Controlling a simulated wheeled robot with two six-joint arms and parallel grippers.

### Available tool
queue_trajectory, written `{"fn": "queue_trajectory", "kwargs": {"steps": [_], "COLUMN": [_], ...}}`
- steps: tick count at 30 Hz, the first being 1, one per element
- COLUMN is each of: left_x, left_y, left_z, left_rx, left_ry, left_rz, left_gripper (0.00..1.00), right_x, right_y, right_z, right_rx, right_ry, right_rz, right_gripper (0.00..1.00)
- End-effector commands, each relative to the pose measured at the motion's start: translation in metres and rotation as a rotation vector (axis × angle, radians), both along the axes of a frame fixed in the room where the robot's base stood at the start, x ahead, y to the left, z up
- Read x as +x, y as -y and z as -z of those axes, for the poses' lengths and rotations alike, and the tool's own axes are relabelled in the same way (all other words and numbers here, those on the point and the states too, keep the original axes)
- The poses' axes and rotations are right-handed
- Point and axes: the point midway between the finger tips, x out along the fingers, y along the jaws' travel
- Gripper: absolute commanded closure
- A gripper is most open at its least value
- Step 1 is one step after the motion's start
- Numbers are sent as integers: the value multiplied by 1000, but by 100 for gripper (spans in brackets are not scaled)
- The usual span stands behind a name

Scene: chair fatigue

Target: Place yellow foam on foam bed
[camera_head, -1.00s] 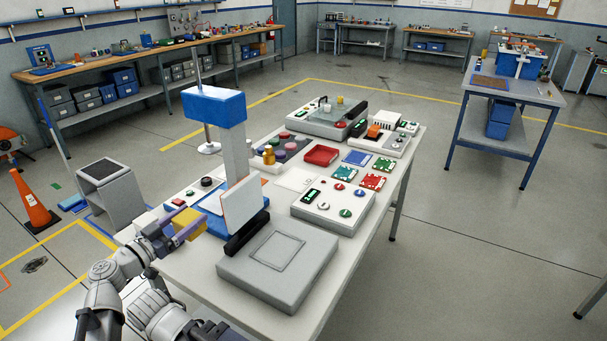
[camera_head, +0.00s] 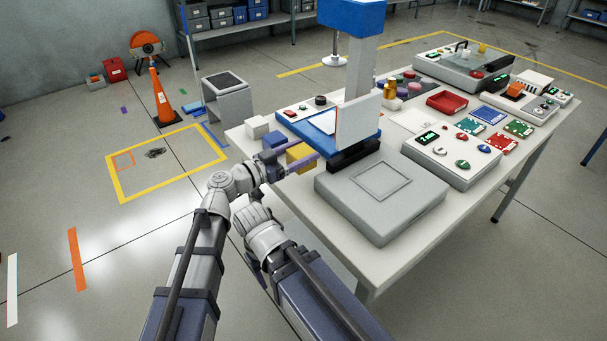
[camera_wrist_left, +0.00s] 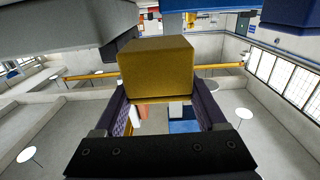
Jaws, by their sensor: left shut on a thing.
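The yellow foam (camera_head: 300,153) is a small block at the left edge of the table, beside the blue base of the upright machine. My left gripper (camera_head: 304,161) is shut on it, with purple fingers on either side. In the left wrist view the yellow foam (camera_wrist_left: 156,70) sits between the two fingers. A grey slab with a square outline (camera_head: 380,205) lies on the near part of the table, right of the gripper and apart from it. I cannot tell for sure whether it is the foam bed. My right gripper does not show.
The machine's white plate (camera_head: 358,120) and black bar (camera_head: 354,156) stand between the foam and the far tabletop. A white cube (camera_head: 257,127) and a blue cube (camera_head: 274,141) sit near the gripper. A control box (camera_head: 450,152) stands right of the slab.

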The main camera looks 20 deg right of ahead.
Motion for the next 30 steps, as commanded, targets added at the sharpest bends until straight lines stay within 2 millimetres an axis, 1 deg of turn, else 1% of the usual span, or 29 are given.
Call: {"fn": "queue_trajectory", "kwargs": {"steps": [1, 8, 11, 15, 18, 26, 30], "left_x": [0, 0, 0, 0, 0, 0, 0], "left_y": [0, 0, 0, 0, 0, 0, 0], "left_z": [11, 11, 20, 39, 48, 46, 50], "left_rx": [0, 0, 0, 0, 0, 0, 0], "left_ry": [0, 0, 0, 0, 0, 0, 0], "left_rz": [0, 0, 0, 0, 0, 0, 0], "left_gripper": [80, 80, 80, 80, 80, 80, 80], "right_x": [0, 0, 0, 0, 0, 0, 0], "right_y": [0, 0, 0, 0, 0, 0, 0], "right_z": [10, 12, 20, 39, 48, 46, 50], "right_rx": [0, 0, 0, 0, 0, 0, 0], "right_ry": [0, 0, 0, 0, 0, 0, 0], "right_rz": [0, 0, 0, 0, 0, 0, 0], "right_gripper": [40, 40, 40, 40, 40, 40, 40]}}
